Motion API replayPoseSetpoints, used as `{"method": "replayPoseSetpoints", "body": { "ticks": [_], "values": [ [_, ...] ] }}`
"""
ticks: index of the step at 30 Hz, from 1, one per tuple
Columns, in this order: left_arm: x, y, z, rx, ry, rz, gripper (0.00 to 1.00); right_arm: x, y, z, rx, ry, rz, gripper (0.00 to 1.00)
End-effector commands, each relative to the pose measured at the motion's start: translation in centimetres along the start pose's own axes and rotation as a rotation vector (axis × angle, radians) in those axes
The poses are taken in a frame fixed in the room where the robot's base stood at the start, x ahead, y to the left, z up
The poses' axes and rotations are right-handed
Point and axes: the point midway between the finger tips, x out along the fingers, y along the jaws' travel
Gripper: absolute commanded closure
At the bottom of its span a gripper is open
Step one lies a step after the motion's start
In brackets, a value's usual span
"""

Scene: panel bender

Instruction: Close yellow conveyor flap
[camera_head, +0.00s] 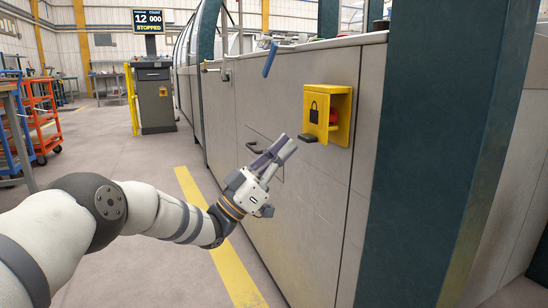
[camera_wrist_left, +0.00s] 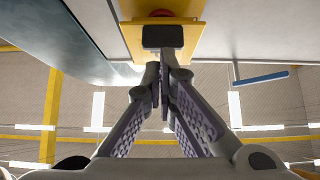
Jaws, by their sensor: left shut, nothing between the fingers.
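The yellow flap (camera_head: 316,106) with a black padlock mark is on a yellow box on the grey machine wall. It stands out from the wall, and a red part (camera_head: 333,115) shows behind it. My left gripper (camera_head: 290,141) is shut and empty, just left of the tab in the head view. In the left wrist view the shut fingertips (camera_wrist_left: 160,75) lie just below the black tab (camera_wrist_left: 162,36), with yellow (camera_wrist_left: 192,42) around it. I cannot tell whether they touch. My right gripper is not in view.
A black handle (camera_head: 254,148) is on the machine wall left of the box. A blue handle (camera_head: 270,60) hangs above. A dark teal post (camera_head: 430,150) stands to the right. Orange carts (camera_head: 40,115) and a console (camera_head: 154,95) stand farther off. The floor (camera_head: 150,165) is clear.

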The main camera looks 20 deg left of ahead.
Motion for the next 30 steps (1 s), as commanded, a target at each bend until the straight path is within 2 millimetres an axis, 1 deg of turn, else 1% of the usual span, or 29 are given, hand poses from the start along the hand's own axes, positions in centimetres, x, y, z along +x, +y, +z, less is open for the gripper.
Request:
{"method": "replayPoseSetpoints", "body": {
  "ticks": [1, 3, 12, 30],
  "values": [
    [-0.1, -0.1, 0.7, 0.0, -0.001, 0.0, 1.0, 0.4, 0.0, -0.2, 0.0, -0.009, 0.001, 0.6],
    [0.2, 0.0, 1.2, 0.0, 0.0, 0.0, 1.0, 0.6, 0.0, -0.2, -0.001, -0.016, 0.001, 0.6],
    [0.9, 0.0, 2.4, 0.0, 0.0, 0.0, 1.0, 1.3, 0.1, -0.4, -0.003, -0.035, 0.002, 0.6],
    [1.2, 0.0, 2.6, 0.001, 0.0, 0.0, 1.0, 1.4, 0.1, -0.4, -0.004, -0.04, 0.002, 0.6]
  ]
}}
